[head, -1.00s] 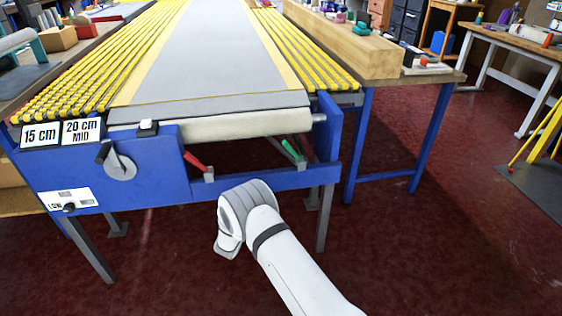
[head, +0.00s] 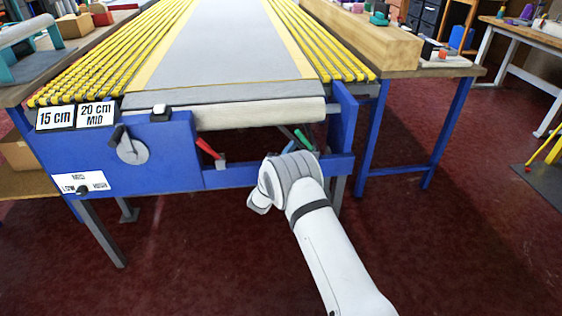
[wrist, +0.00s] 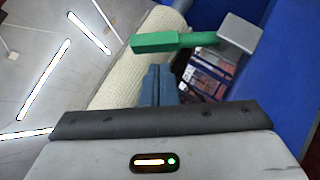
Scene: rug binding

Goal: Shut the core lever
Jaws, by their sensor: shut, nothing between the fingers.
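Two levers sit on the blue front frame of the machine (head: 180,177). The red lever (head: 208,148) is at the left, slanting up and left from a grey block. The green lever (head: 303,138) is at the right, also slanting up and left, its lower end partly hidden by my arm. I cannot tell by any label which is the core lever. In the wrist view the green lever (wrist: 165,42) runs left from its grey block (wrist: 240,33). My gripper (wrist: 161,70) is shut and empty, its fingertips just below the green lever; contact is unclear.
A cream roll (head: 260,114) lies across the machine's front, just above the levers, and close beside my fingers in the wrist view. A dial (head: 132,150) and size signs (head: 97,115) are at the left. Red floor (head: 455,235) is open to the right.

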